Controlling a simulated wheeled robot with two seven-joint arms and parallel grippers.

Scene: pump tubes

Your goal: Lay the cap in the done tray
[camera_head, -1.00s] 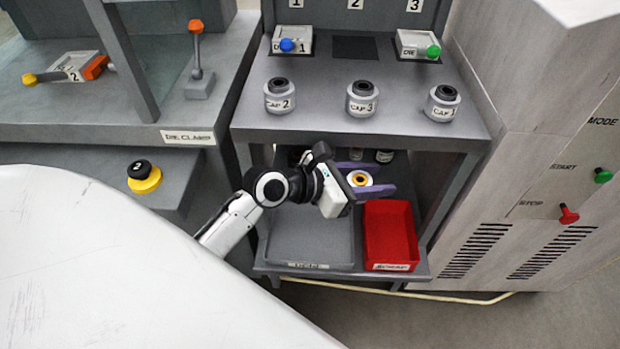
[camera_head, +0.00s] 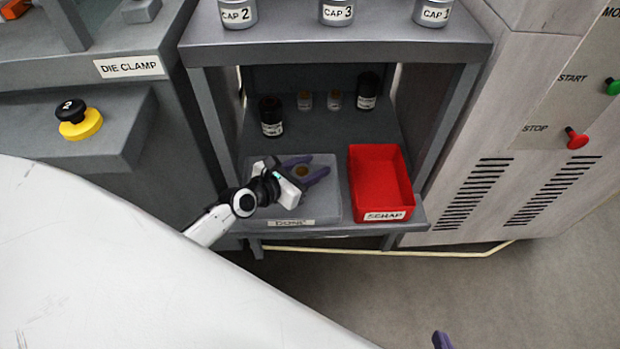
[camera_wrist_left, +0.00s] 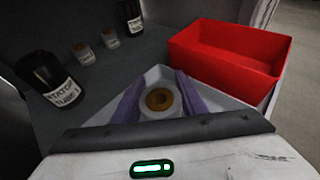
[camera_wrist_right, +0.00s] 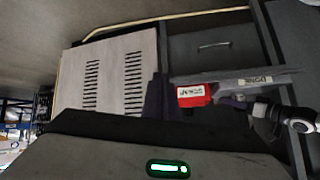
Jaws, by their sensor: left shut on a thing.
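The cap (camera_head: 301,171) is a pale ring with a brown-orange centre. My left gripper (camera_head: 306,170) is shut on it and holds it over the grey tray labelled DONE (camera_head: 328,207) on the lower shelf. In the left wrist view the cap (camera_wrist_left: 160,103) sits between the two purple fingers, with the pale tray around and below it. I cannot tell whether the cap touches the tray floor.
The red SCRAP tray (camera_head: 378,175) stands right of the done tray and looks empty. Behind them on the shelf are a black labelled tube (camera_head: 270,117), another black tube (camera_head: 367,91) and two small jars (camera_head: 304,100). The upper shelf and its posts frame the opening.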

